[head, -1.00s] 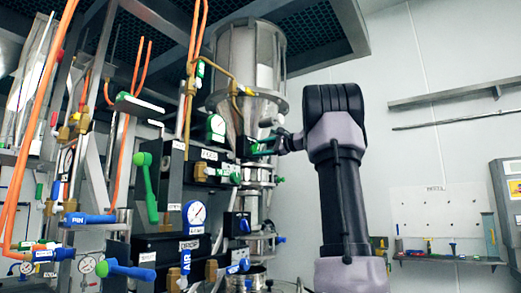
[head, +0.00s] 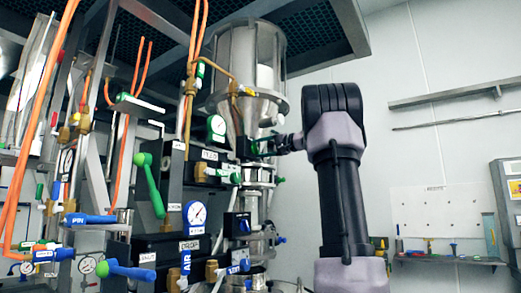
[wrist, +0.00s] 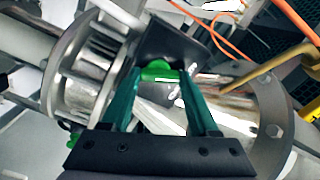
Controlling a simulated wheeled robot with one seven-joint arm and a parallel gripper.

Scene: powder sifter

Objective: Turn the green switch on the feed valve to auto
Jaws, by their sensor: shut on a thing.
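The green switch (wrist: 158,72) sits on a dark valve box (wrist: 170,42) in the wrist view. My gripper (wrist: 160,76) has its two teal fingers on either side of the switch and is shut on it. In the head view my gripper (head: 272,141) reaches in from the right to the dark box (head: 244,148) below the sifter's funnel. The fingers mostly hide the switch there, and I cannot read its setting in either view.
The metal sifter vessel (head: 248,60) stands above the valve. Gauges (head: 196,213), a green lever (head: 150,188), blue handles (head: 88,219) and orange hoses (head: 27,160) crowd the left. A wall shelf (head: 440,259) is at the right.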

